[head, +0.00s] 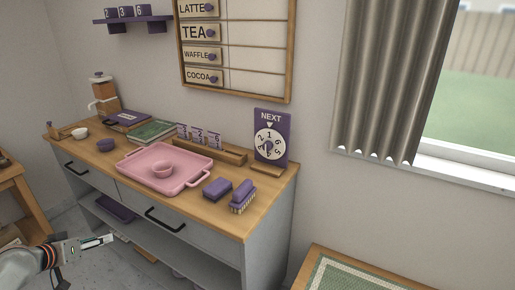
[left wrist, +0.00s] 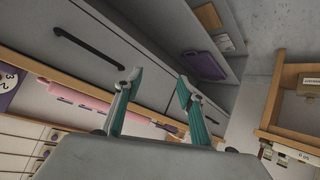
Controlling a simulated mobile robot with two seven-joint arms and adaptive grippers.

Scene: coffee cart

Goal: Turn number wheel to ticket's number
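The number wheel (head: 269,144) is a white dial on an upright purple board headed NEXT, at the right back of the cart top. A white pointer sits above the dial, and the digit under it looks like 1. A purple knob is at its middle. Small numbered purple and white cards (head: 199,137) stand in a wooden rack to its left; which is the ticket I cannot tell. My left gripper (head: 108,240) is low in front of the cabinet, far from the wheel. In the left wrist view its fingers (left wrist: 159,82) are spread and empty. My right gripper is out of view.
A purple block (head: 217,187) and a brush (head: 243,197) are near the front right edge. Drawer handles (head: 165,219) stick out. A small wooden table (head: 22,196) is at left.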

